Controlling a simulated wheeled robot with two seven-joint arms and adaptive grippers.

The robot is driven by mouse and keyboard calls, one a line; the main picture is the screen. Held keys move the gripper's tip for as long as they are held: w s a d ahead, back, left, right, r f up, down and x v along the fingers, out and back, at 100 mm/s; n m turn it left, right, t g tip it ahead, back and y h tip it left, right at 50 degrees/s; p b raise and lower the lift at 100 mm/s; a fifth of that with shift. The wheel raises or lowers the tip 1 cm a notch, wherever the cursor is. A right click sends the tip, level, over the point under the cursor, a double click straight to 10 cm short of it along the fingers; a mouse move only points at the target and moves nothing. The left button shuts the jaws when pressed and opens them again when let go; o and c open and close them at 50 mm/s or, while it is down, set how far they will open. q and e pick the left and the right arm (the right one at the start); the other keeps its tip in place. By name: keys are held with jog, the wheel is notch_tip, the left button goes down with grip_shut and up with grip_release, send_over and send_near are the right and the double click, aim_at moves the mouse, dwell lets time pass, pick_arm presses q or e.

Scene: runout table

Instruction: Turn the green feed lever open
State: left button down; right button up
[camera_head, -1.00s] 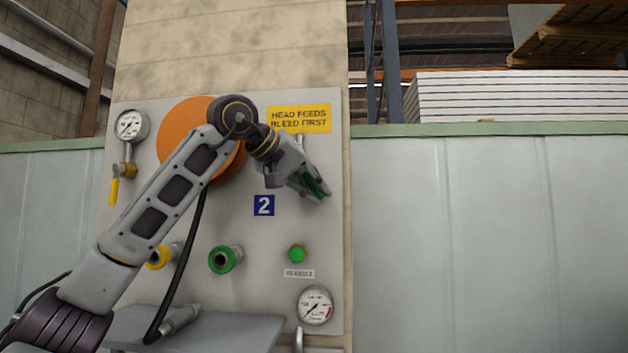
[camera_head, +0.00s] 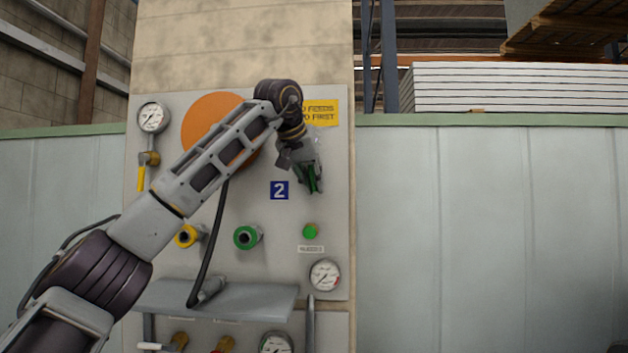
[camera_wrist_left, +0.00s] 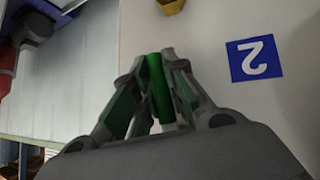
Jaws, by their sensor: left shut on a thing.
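The green feed lever (camera_wrist_left: 158,88) shows in the left wrist view as a green bar between the two fingers of my left gripper (camera_wrist_left: 160,70). The fingers are closed on it from both sides. In the head view my left gripper (camera_head: 312,184) points steeply down at the right part of the grey panel, right of the blue "2" plate (camera_head: 279,190). Green shows between its fingers there. The lever's pivot is hidden by the wrist. My right gripper is not in view.
The panel (camera_head: 152,215) carries a yellow lever (camera_head: 141,178) under a gauge (camera_head: 152,117), a green-ringed port (camera_head: 246,237), a yellow port (camera_head: 187,236), a green button (camera_head: 310,231) and a lower gauge (camera_head: 325,275). A grey shelf (camera_head: 240,301) juts out below. A black hose hangs behind my arm.

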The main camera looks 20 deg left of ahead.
pick_arm(q)
jog(key=shift+s+a+m+y, duration=0.15)
jog(key=shift+a+m+y, duration=0.3)
jog(key=shift+y, duration=0.15)
jog(key=c, duration=1.4)
grip_release()
jog(key=shift+a, duration=0.1)
jog(key=shift+c, duration=0.2)
jog(key=v, duration=1.2)
jog(key=shift+w, duration=0.25)
